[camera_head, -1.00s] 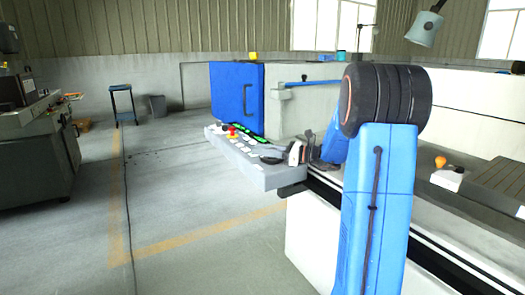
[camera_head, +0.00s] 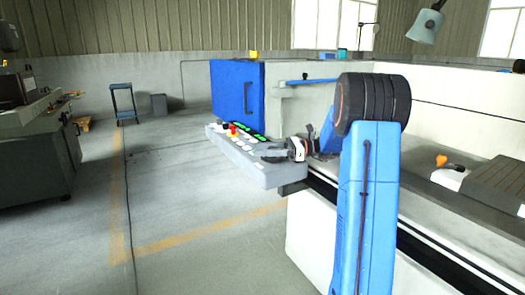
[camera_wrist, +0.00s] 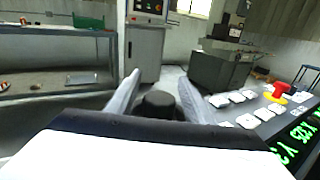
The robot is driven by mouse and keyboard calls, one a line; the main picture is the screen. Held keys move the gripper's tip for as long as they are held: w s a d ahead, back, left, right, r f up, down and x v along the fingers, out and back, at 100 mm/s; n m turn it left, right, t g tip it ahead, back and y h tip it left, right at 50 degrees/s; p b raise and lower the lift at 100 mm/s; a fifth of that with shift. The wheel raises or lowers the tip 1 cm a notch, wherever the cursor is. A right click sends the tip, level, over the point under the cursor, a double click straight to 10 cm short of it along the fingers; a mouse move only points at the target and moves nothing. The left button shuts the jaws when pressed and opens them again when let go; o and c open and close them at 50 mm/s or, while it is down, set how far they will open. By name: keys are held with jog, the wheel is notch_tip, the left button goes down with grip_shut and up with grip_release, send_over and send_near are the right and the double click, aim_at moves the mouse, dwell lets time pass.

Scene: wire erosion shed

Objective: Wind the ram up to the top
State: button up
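The control panel (camera_head: 240,160) juts out from the machine's front left, with buttons and green readouts on top. A black round knob (camera_wrist: 159,103) stands between the fingers of my gripper (camera_wrist: 160,90) in the wrist view. The fingers are spread with a gap seen on either side of the knob, so the gripper looks open around it. In the head view my gripper (camera_head: 268,150) reaches left, low over the panel's near part, and largely covers the knob. I cannot make out the ram in either view.
A red stop button (camera_wrist: 279,90) and pale push buttons (camera_wrist: 243,96) sit beside my gripper on the panel. A blue cabinet door (camera_head: 238,90) stands behind the panel. Open floor (camera_head: 185,190) lies left of it. A grey machine (camera_head: 35,150) stands far left.

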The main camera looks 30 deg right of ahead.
jog(key=v, duration=1.7)
jog(key=shift+d, duration=0.2)
